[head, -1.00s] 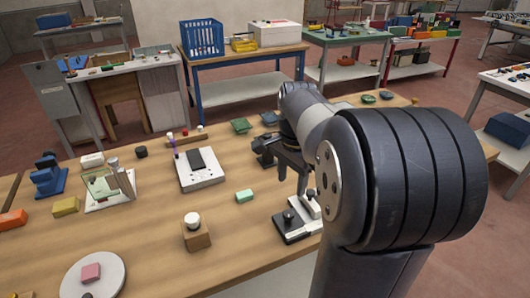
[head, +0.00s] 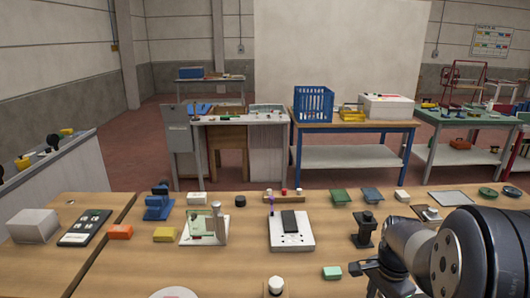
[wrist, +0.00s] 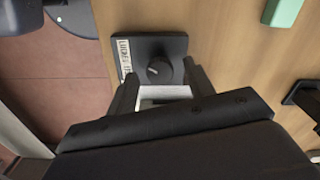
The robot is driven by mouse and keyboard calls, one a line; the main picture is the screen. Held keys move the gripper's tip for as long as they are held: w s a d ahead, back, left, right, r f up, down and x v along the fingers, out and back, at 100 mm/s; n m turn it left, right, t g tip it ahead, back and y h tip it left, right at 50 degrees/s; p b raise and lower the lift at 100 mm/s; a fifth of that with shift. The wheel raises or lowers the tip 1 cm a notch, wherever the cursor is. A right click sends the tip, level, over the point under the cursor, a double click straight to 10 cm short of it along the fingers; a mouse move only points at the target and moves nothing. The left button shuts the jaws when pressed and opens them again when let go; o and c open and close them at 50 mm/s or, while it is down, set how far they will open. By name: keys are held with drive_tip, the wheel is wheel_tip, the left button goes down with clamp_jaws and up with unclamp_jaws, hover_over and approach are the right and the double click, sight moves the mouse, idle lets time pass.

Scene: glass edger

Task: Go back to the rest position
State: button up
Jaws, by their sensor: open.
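My gripper (wrist: 162,80) is open in the wrist view, with a dark finger on each side and nothing clasped between them. Beyond the fingertips is a black plate with a round knob (wrist: 158,71) and a white lettered label along its left edge. The plate appears between the fingers; I cannot tell how far below them it is. In the head view my gripper (head: 364,269) shows only in part, dark, at the lower right above the bench. My arm fills the lower right corner and hides the bench behind it.
The wooden bench (head: 215,270) holds a white device with a dark pad (head: 291,231), a black stand (head: 364,231), a green block (head: 332,273), an orange block (head: 120,232) and a blue tool (head: 158,203). Bare wood lies left of centre. Other tables stand behind.

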idle(0.3)
drive_tip(key=shift+r+m, duration=0.3)
wheel_tip(320, 180, up, 10)
wheel_tip(320, 180, down, 11)
drive_tip(key=shift+f, duration=0.1)
drive_tip(key=shift+r+n, duration=0.2)
drive_tip(key=shift+n, duration=0.3)
drive_tip(key=n, duration=0.4)
drive_tip(key=shift+n+b, duration=0.3)
drive_tip(key=shift+b, duration=0.1)
drive_tip(key=n+b, duration=0.1)
drive_tip(key=n, duration=0.5)
wheel_tip(320, 180, up, 11)
drive_tip(key=shift+n, duration=0.3)
drive_tip(key=shift+f, duration=0.1)
